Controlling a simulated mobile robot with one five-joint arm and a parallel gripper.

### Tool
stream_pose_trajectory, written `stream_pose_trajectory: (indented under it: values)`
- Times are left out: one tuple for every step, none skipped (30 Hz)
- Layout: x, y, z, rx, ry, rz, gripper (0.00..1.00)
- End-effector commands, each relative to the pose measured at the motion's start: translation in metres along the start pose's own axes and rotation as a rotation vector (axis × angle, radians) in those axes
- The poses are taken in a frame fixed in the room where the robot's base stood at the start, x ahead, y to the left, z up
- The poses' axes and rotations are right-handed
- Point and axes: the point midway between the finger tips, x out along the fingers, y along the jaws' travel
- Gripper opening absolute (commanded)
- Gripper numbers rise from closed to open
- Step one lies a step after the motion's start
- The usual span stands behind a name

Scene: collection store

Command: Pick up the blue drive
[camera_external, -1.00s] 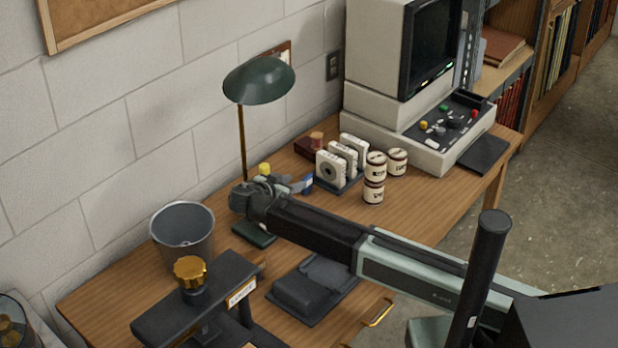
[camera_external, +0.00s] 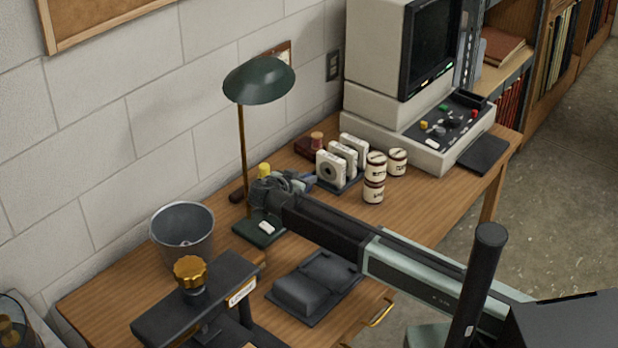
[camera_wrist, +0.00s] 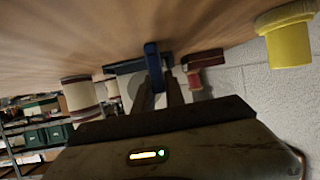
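The blue drive (camera_wrist: 152,66) stands as a narrow upright shape near the middle of the wrist view. My gripper (camera_wrist: 157,88) has its two fingers apart, with the lower end of the blue drive between their tips, closer to the left finger. A gap shows on the drive's right side, and I cannot tell whether either finger touches it. In the external view my gripper (camera_external: 304,181) reaches low over the desk beside the lamp stem, and it hides most or all of the blue drive.
White-cased reels in a dark rack (camera_external: 345,164) and striped canisters (camera_external: 374,190) stand just right of my gripper. A yellow-topped object (camera_external: 264,170) and the green lamp (camera_external: 258,80) are close on its left. A grey bin (camera_external: 182,235) and black telephone-like device (camera_external: 314,284) occupy the desk's front.

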Motion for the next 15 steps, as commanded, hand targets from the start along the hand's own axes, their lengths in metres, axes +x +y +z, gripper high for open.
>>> stream_pose_trajectory:
  values:
    - [-0.0001, 0.0000, 0.0000, 0.000, 0.000, 0.000, 0.00]
    - [-0.0001, 0.0000, 0.0000, 0.000, 0.000, 0.000, 0.00]
    - [-0.0001, 0.0000, 0.0000, 0.000, 0.000, 0.000, 0.00]
    - [-0.0001, 0.0000, 0.0000, 0.000, 0.000, 0.000, 0.00]
    - [-0.0002, 0.0000, -0.0001, 0.000, 0.000, 0.000, 0.00]
    - [-0.0002, 0.0001, -0.0001, 0.000, 0.000, 0.000, 0.00]
    - [-0.0002, 0.0001, -0.0001, 0.000, 0.000, 0.000, 0.00]
    - [-0.0002, 0.0001, 0.0000, 0.000, 0.000, 0.000, 0.00]
    - [-0.0002, 0.0001, -0.0001, 0.000, 0.000, 0.000, 0.00]
    - [-0.0003, 0.0000, -0.0003, 0.000, 0.000, 0.000, 0.00]
    - [-0.0005, 0.0000, -0.0009, 0.000, 0.000, 0.000, 0.00]
    - [-0.0010, 0.0000, -0.0021, 0.000, 0.000, 0.000, 0.00]
    - [-0.0016, 0.0001, -0.0036, 0.000, 0.000, 0.000, 0.00]
    - [-0.0024, 0.0000, -0.0054, 0.000, 0.000, 0.000, 0.00]
    - [-0.0038, 0.0000, -0.0086, 0.000, 0.000, 0.001, 0.00]
